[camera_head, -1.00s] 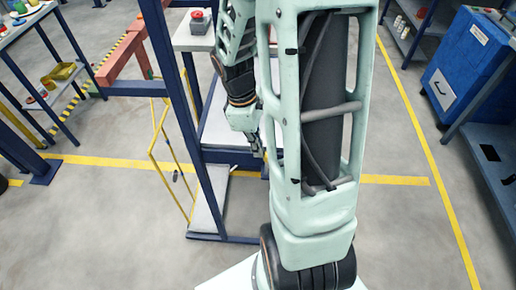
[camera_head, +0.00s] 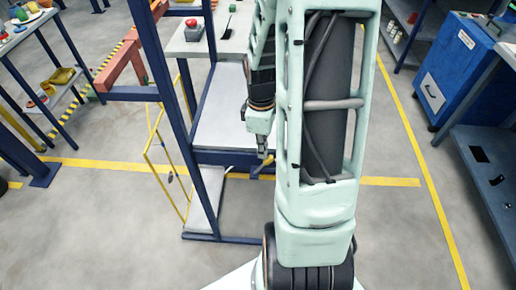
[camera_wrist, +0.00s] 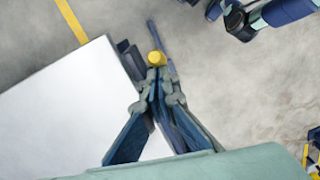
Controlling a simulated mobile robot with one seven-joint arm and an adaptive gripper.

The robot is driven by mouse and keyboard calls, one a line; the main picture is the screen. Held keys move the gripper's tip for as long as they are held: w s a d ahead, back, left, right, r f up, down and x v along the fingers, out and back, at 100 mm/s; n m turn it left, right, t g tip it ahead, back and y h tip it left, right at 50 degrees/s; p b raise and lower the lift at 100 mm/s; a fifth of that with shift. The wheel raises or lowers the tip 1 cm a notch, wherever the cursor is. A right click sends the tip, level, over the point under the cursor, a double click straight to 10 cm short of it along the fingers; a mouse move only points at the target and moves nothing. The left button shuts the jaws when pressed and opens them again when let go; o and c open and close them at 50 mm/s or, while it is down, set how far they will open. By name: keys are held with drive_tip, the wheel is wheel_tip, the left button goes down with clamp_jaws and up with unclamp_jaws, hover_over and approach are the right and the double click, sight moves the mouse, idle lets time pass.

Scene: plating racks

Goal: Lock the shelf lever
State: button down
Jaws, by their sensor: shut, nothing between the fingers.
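The shelf lever (camera_head: 264,165) shows as a small yellow piece at the front edge of the blue rack shelf in the head view. In the wrist view its yellow round end (camera_wrist: 156,58) sits just beyond my fingertips, with a blue frame bar behind it. My gripper (camera_head: 263,153) is shut and empty, pointing down right above the lever. In the wrist view my gripper (camera_wrist: 157,78) has its fingers together, at or very near the yellow end; I cannot tell whether they touch. The rest of the lever is mostly hidden by the fingers.
The blue rack's white shelf (camera_wrist: 70,110) lies left of the fingers. A red button box (camera_head: 193,30) stands on the upper grey top (camera_head: 215,45). A yellow folding frame (camera_head: 165,165) is left of the rack.

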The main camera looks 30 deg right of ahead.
drive_tip(key=shift+s+d+f+t+y, duration=0.1)
drive_tip(key=shift+s+d+t+y, duration=0.25)
drive_tip(key=shift+d, duration=0.15)
drive_tip(key=shift+s+d+f+p, duration=0.3)
drive_tip(key=shift+s+d, duration=0.05)
drive_tip(key=shift+d, duration=0.25)
drive_tip(key=s+d+f+y+b, duration=0.1)
drive_tip(key=s+d+f+b, duration=0.1)
drive_tip(key=s+d+f, duration=0.1)
wheel_tip(320, 180, down, 2)
drive_tip(key=shift+s+d+f+t+b, duration=0.15)
drive_tip(key=shift+d+t+b, duration=0.2)
drive_tip(key=shift+d, duration=0.35)
drive_tip(key=shift+s+f, duration=0.15)
